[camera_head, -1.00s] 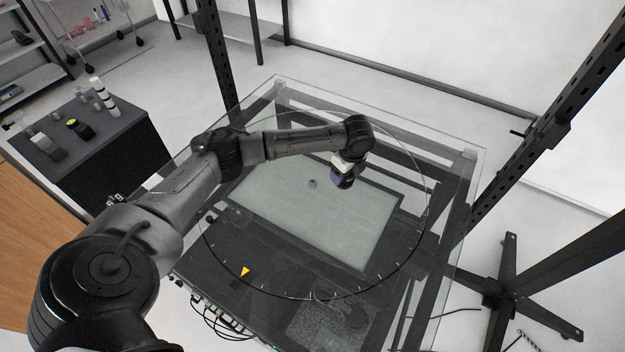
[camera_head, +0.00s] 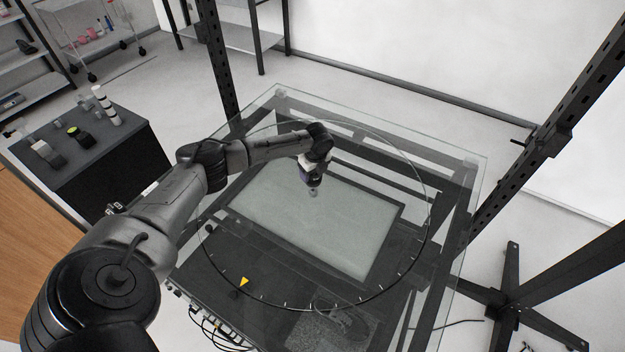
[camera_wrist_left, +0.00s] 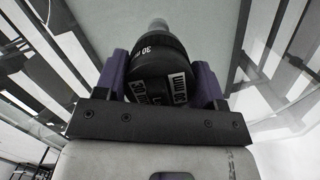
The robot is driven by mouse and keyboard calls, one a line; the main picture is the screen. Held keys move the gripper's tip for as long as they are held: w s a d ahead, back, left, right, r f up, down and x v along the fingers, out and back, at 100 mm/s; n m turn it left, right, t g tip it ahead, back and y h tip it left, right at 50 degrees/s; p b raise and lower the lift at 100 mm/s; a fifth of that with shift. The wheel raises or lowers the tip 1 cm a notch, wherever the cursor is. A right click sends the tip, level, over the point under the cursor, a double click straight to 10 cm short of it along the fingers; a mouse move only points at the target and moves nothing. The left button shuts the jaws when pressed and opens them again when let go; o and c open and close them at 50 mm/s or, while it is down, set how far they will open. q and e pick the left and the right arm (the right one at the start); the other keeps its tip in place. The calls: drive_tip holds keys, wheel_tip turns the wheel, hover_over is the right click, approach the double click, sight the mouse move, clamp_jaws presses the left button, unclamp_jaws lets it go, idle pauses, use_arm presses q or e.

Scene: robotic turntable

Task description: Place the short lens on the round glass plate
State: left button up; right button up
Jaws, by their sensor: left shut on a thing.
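My left gripper (camera_head: 312,174) is shut on a short black lens and is over the middle of the round glass plate (camera_head: 300,284). The lens (camera_wrist_left: 155,75) shows in the left wrist view, with white "mm" lettering, between two purple fingers. In the head view the lens is small and mostly hidden by the gripper. I cannot tell whether it touches the glass. A small grey hub (camera_head: 313,193) shows just below the gripper, near the plate's centre. My right gripper is not in view.
A yellow triangle marker (camera_head: 244,281) is near the plate's front left rim. A dark side table (camera_head: 75,165) at left holds several lens-like items. A black upright post (camera_head: 545,135) stands at right. The rest of the plate looks clear.

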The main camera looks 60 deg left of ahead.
sight(312, 179)
use_arm(q)
drive_tip(key=shift+a+f, duration=0.1)
drive_tip(key=shift+f, duration=1.9)
drive_tip(key=shift+f+b, duration=0.15)
drive_tip(key=shift+b, duration=0.15)
drive_tip(key=o, duration=1.1)
